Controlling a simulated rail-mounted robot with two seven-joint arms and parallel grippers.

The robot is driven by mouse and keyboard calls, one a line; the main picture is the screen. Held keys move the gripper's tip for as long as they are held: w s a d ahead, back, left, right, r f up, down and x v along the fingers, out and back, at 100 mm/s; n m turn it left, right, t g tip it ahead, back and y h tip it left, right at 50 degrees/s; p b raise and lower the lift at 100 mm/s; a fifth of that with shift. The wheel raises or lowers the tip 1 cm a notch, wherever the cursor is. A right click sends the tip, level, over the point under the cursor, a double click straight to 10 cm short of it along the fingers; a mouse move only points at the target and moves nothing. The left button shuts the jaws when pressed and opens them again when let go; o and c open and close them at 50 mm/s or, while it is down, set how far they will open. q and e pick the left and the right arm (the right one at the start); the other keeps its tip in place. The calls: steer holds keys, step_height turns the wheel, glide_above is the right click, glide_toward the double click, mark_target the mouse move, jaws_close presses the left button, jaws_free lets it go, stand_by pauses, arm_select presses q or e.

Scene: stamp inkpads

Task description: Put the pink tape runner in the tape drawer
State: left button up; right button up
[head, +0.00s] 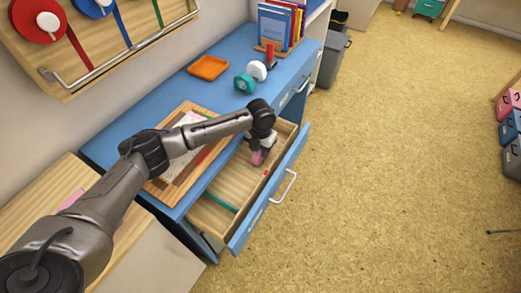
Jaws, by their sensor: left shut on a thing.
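The pink tape runner (257,157) is at the tip of my left gripper (262,149), which points down and is shut on it. It is over or just inside the open drawer (232,184) of the blue desk; I cannot tell whether it touches the drawer floor. The drawer is pulled out to the right, with a blue front and a pale wooden inside. My left wrist and gripper hide part of the runner and the drawer's far end. My right gripper is not in view.
A small teal item (221,202) lies in the drawer's near part. On the blue desk (160,112) are a wooden tray holding papers, an orange tray (208,67), teal (244,83) and white (257,70) round items, and books (276,30).

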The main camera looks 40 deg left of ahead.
arm_select(q)
steer(key=shift+w, duration=0.1)
steer(key=o, duration=0.8)
steer(key=shift+f, duration=0.1)
step_height(320, 180, up, 11)
steer(key=p, duration=0.4)
steer(key=shift+f+p, duration=0.15)
steer(key=shift+p, duration=0.15)
steer(key=shift+r, duration=0.85)
